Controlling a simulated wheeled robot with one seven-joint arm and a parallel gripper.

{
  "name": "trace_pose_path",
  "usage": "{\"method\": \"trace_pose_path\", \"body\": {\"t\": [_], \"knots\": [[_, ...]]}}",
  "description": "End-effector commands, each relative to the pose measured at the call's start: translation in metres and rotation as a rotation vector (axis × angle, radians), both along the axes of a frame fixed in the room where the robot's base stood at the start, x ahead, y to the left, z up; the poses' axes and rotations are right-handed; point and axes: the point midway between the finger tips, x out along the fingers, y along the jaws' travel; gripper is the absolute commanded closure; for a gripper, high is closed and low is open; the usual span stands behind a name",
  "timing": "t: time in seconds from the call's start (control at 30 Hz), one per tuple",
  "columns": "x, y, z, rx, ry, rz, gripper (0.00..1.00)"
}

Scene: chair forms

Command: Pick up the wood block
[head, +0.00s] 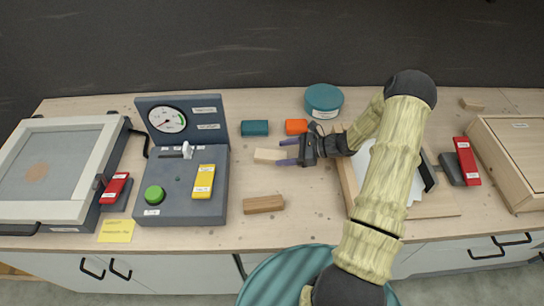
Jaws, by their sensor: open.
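A pale wood block (267,156) lies on the worktop left of centre. My gripper (281,152) points left with its jaws open, its fingertips at the right end of this pale block. I cannot tell whether the fingers touch it or how high they are above the worktop. A browner wood block (264,204) lies nearer the front edge, apart from my gripper. A small wood piece (471,103) lies at the back right.
A teal block (255,128), an orange block (296,127) and a round teal tin (324,100) stand behind my gripper. A grey gauge console (180,211) is to the left. A wooden tray (430,209) lies under my arm; a wooden box (515,150) is far right.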

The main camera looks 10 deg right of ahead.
Motion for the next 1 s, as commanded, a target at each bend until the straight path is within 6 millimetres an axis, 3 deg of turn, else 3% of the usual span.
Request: {"method": "trace_pose_path", "body": {"t": [0.4, 1.0], "knots": [[0.015, 0.04, -0.018, 0.001, 0.001, -0.002, 0.34], [0.016, 0.043, -0.021, 0.001, -0.001, -0.003, 0.36]]}}
